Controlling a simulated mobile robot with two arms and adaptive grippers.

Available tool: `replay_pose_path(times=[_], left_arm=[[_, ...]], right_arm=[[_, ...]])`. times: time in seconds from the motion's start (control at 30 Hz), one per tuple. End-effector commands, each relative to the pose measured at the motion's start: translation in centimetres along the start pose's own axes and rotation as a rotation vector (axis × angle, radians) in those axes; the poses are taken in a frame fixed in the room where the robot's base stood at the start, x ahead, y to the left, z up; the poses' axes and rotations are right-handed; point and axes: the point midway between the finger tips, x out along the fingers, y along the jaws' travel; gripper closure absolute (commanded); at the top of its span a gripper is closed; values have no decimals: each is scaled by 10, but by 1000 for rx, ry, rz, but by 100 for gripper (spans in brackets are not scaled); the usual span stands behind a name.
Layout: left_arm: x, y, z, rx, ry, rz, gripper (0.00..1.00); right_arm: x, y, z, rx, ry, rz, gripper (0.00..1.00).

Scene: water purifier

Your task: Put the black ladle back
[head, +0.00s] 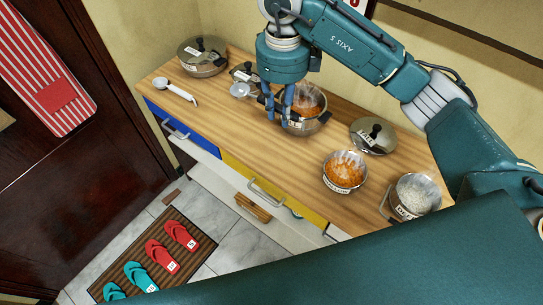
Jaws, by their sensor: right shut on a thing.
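My right gripper (285,112) comes down from above at the near-left rim of a metal pot of orange food (311,106). It is shut on a thin piece that it mostly hides, which I take to be the handle of the black ladle. A grey, round ladle-like bowl (240,90) shows just left of the gripper; whether it joins the held piece I cannot tell. A small dark labelled item (243,72) lies behind it. My left gripper is not in view.
On the wooden counter (215,105) are a white ladle (178,92), a lidded pot (202,57), a loose lid (373,135), a bowl of orange food (345,172) and a pot of white food (414,196). Bare wood lies along the front. Slippers rest on a floor mat (190,260).

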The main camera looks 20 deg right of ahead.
Motion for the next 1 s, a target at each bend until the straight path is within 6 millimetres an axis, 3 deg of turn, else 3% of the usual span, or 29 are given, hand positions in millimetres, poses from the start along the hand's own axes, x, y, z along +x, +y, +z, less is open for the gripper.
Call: replay_pose_path(times=[0.17,0.6,1.0], left_arm=[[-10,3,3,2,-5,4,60],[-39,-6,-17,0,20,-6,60],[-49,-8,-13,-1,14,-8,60]], right_arm=[[26,2,-1,29,2,4,100],[137,2,0,26,0,2,100],[185,2,1,26,-1,3,100]])
